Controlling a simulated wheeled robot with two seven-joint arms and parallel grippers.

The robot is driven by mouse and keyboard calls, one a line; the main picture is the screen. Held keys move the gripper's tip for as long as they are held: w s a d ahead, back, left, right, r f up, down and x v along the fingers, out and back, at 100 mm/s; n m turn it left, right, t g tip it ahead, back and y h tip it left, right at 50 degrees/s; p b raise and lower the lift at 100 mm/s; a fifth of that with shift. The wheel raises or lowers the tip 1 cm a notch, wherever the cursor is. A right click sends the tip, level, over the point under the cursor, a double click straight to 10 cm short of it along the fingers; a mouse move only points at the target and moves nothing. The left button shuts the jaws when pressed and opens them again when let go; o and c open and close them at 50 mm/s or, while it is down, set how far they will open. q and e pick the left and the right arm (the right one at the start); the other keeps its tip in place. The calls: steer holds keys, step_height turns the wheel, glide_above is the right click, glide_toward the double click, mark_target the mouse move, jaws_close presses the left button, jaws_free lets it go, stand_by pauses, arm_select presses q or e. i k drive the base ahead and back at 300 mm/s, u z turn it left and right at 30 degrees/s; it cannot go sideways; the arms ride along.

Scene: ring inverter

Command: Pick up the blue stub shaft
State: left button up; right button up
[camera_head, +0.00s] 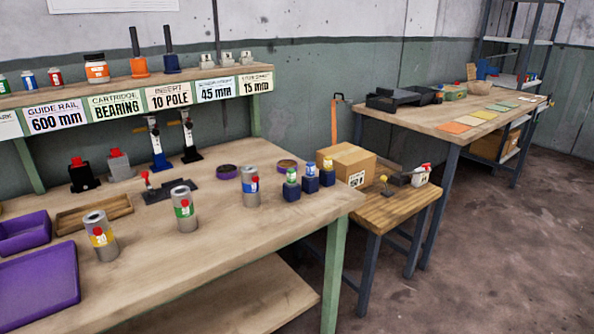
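No part is labelled as a stub shaft, and I cannot tell for sure which one it is. Several blue-marked parts show. A small dark-blue block with a blue top (310,179) stands at the bench's right end, between a green-topped block (291,185) and a yellow-topped block (327,173). A grey metal cylinder with a blue band (250,187) stands upright just left of them. On the shelf, a blue base with a dark upright rod (172,64) stands beside an orange one (139,67). Neither gripper is in view.
Grey cylinders with a green band (184,210) and a yellow band (102,238) stand along the wooden bench (220,238). Purple trays (40,288) lie at left. A cardboard box (346,163) sits on a lower side table (392,212). The bench's front middle is clear.

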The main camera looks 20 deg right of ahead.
mark_target(310, 167)
steer(key=z, duration=2)
steer(key=i, duration=1.65)
steer(key=u, duration=2.3)
